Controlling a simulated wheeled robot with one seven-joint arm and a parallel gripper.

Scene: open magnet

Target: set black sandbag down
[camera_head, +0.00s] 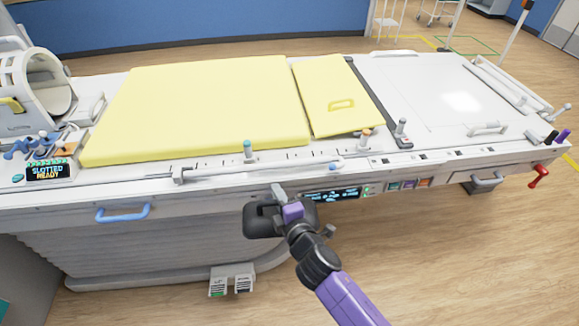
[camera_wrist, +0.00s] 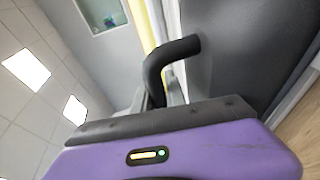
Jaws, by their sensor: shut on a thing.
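The black sandbag (camera_head: 262,222) hangs from my gripper (camera_head: 280,198) in front of the near side of the white patient table. My gripper is shut on the sandbag's handle, at about the height of the table's side panel. In the wrist view a dark bent handle (camera_wrist: 172,62) rises by the gripper, and the dark grey sandbag (camera_wrist: 235,50) fills the upper right. The fingertips are hidden in the wrist view. I cannot tell whether the sandbag touches the table's side.
The white table (camera_head: 430,85) carries a large yellow pad (camera_head: 200,105) and a smaller yellow pad (camera_head: 335,95). Its right end is mostly bare. A rail (camera_head: 250,170) and several pegs line the near edge. A white coil (camera_head: 35,85) stands at the left. Foot pedals (camera_head: 232,280) sit below.

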